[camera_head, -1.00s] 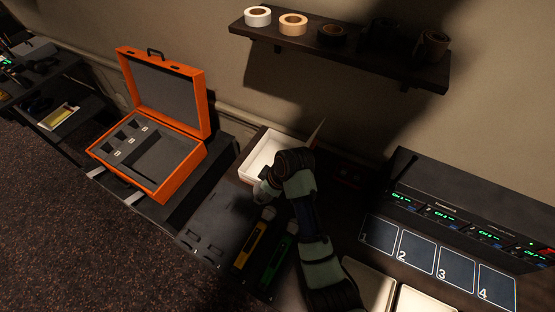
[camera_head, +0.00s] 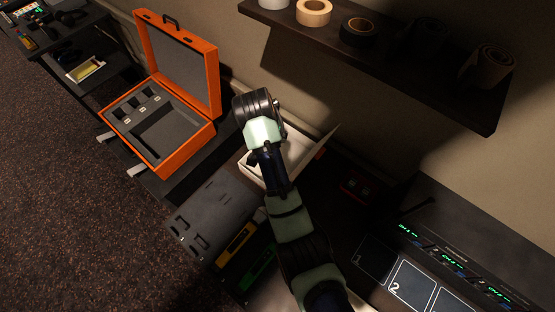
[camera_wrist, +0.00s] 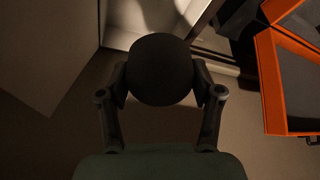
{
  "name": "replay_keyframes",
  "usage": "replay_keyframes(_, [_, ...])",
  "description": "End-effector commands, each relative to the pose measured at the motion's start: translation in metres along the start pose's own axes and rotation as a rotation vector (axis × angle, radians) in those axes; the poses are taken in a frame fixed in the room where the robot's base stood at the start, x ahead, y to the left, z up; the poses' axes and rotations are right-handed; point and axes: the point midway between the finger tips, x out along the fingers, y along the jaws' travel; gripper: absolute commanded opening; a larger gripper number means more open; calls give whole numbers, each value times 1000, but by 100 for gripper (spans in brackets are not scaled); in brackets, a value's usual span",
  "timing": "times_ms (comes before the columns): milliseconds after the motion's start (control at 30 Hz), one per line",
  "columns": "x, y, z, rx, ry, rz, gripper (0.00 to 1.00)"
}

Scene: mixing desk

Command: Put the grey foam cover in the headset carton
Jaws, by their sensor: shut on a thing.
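A round, dark grey foam cover (camera_wrist: 160,68) sits between the two fingers of my gripper (camera_wrist: 161,82) in the wrist view, and the gripper is shut on it. The headset carton (camera_head: 249,171) is the open white box in the head view, on the desk behind the arm, its lid (camera_head: 318,151) raised at the right. My arm crosses in front of the carton and hides much of its inside. The gripper and the cover are hidden by the arm in the head view.
An open orange case (camera_head: 180,151) with grey foam stands left of the carton; its edge also shows in the wrist view (camera_wrist: 270,85). A shelf (camera_head: 400,75) with tape rolls hangs above. Yellow (camera_head: 233,246) and green (camera_head: 259,268) tools lie in front.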

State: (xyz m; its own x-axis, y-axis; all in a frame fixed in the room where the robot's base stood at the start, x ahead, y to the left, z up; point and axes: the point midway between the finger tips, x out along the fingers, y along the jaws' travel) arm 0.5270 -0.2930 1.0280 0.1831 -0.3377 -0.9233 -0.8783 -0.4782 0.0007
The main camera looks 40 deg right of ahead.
Motion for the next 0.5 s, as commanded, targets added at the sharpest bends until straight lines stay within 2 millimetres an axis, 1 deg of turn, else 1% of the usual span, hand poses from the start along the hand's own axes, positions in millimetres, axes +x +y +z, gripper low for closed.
replay_keyframes(33, [18, 1, 9, -1, -6, 3, 52])
replay_keyframes(100, [40, 1, 18, -1, -6, 3, 52])
replay_keyframes(300, [98, 1, 42, -2, -6, 2, 52])
replay_keyframes(400, [118, 1, 50, -2, -3, 1, 52])
replay_keyframes(500, [127, 0, 53, -2, -1, -1, 52])
